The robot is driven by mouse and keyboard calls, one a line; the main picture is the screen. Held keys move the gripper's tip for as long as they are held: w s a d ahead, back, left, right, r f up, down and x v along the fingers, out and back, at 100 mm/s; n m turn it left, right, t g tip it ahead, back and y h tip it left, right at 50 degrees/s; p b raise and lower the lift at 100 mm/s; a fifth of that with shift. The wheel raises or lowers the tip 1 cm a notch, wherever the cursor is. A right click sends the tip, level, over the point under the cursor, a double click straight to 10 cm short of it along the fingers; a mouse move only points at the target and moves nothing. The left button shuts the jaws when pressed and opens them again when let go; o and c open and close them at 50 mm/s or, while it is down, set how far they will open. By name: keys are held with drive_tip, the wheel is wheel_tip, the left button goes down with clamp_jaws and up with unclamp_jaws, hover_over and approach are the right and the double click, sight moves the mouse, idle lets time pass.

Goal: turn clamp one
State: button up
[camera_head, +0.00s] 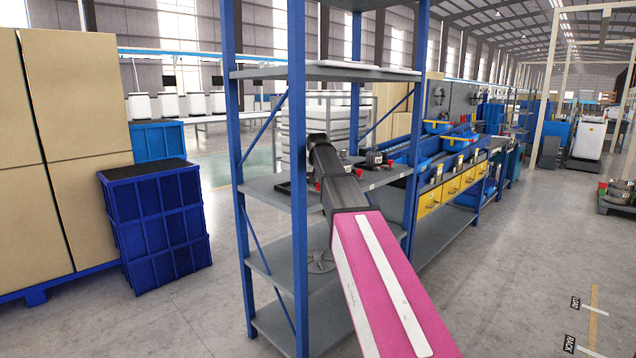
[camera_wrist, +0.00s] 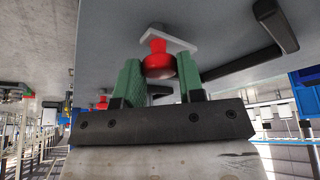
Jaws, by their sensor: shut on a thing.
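My gripper (camera_wrist: 160,80) has two green fingers, one on each side of a red round knob (camera_wrist: 159,58) in the wrist view. The fingers are shut on the knob's sides. The knob sits against a light grey plate (camera_wrist: 176,38) on a dark grey surface; I take it as a clamp, but no label shows which one. In the camera_head view my arm reaches into the blue-framed shelf, and it hides the fingertips and the held knob.
The shelf's middle board (camera_head: 272,187) carries small dark devices with red parts. A blue upright (camera_head: 298,200) stands close to my arm. A black bar (camera_wrist: 276,25) is right of the knob.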

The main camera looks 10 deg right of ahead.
drive_tip(key=o, duration=0.9)
drive_tip(key=v, duration=1)
drive_tip(key=shift+s+r, duration=0.2)
drive_tip(key=shift+r, duration=0.2)
